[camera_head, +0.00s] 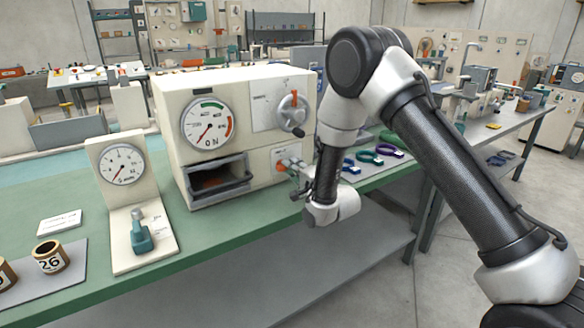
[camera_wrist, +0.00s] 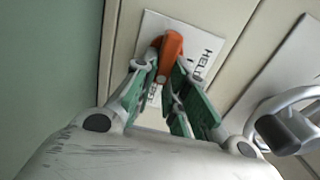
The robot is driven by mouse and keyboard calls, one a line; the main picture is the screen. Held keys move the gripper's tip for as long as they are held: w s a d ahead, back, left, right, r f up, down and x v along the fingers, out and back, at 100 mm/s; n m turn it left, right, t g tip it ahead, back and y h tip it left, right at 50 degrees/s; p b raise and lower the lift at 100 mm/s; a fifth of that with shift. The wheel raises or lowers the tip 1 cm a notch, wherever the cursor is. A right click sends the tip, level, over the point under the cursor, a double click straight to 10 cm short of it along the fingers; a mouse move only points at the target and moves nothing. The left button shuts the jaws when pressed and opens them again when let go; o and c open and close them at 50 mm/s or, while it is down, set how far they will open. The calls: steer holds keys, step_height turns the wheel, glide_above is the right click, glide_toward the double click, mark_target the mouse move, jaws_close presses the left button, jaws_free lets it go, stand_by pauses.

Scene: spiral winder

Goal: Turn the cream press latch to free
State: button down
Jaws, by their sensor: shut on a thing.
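The cream press (camera_head: 250,90) stands on the green bench. Its orange latch (camera_head: 283,163) sits low on the right of the press front, on a white label plate, and also shows in the wrist view (camera_wrist: 172,46). Lettering that seems to read HELD is right of the latch in the wrist view; other lettering below it is partly hidden by the fingers. My gripper (camera_wrist: 164,78) is shut on the latch, with a green-padded finger on each side. In the head view my gripper (camera_head: 298,176) is at the latch, partly hidden by my wrist.
A crank wheel (camera_head: 292,112) is above the latch; its grey handle (camera_wrist: 285,130) is right of my gripper in the wrist view. The press has a dial (camera_head: 208,123) and an open bay (camera_head: 217,180). A smaller gauge stand (camera_head: 122,165) is left; coloured clips (camera_head: 370,157) lie right.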

steer(key=shift+f, duration=0.1)
stand_by(0.5)
steer(key=c, duration=1.4)
jaws_free()
steer(key=shift+c, duration=0.2)
steer(key=shift+s+d, duration=0.1)
steer(key=v, duration=1.1)
steer(key=shift+s+d, duration=0.25)
steer(key=shift+s, duration=0.05)
steer(key=shift+w, duration=0.1)
